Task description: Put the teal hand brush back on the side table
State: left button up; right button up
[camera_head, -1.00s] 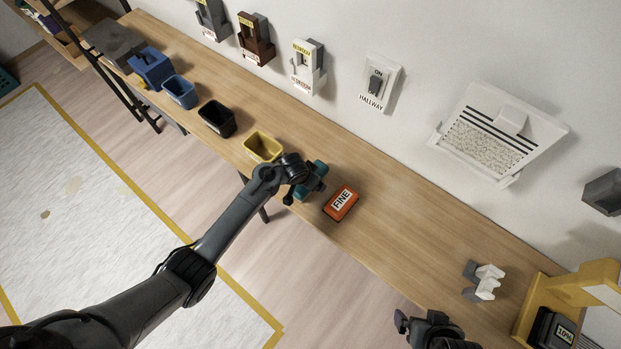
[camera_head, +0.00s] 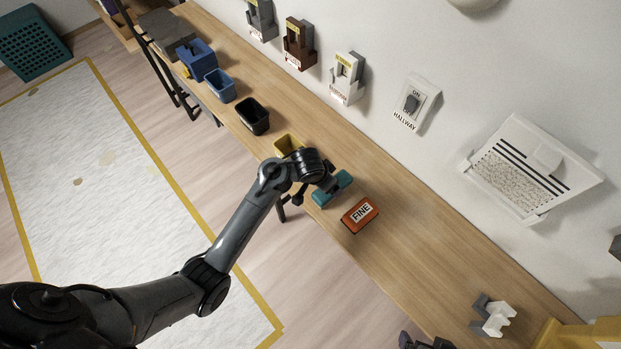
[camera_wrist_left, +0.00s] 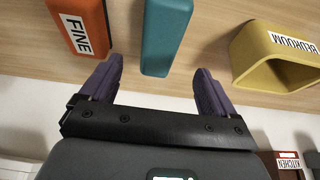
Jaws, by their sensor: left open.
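The teal hand brush (camera_head: 333,188) lies on the long wooden side table (camera_head: 420,240), near its front edge, between the yellow bin and the orange block. It also shows in the left wrist view (camera_wrist_left: 165,35). My left gripper (camera_head: 328,182) is beside the brush in the head view. In the left wrist view its purple fingers (camera_wrist_left: 158,85) are spread wide, with the brush's near end showing between and beyond them, touching neither. Part of my right gripper (camera_head: 425,343) shows at the bottom edge; its jaws are cut off.
An orange block marked FINE (camera_head: 360,215) lies close to the brush's right. A yellow bin (camera_head: 288,145), black bin (camera_head: 254,117) and blue bin (camera_head: 220,86) stand to the left. A white bracket (camera_head: 492,317) is farther right. The table between block and bracket is clear.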

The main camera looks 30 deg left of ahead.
pick_arm(q)
jog(key=s+a+r+n+y, duration=0.1)
jog(key=s+a+r, duration=0.15)
jog(key=s, duration=1.05)
jog(key=s+a+r+n, duration=0.1)
jog(key=s+r, duration=0.3)
jog(key=s, duration=1)
notch_tip(320, 180, up, 14)
jog(key=p, duration=1.4)
jog(key=shift+s+g, duration=0.15)
jog(key=shift+g, duration=0.25)
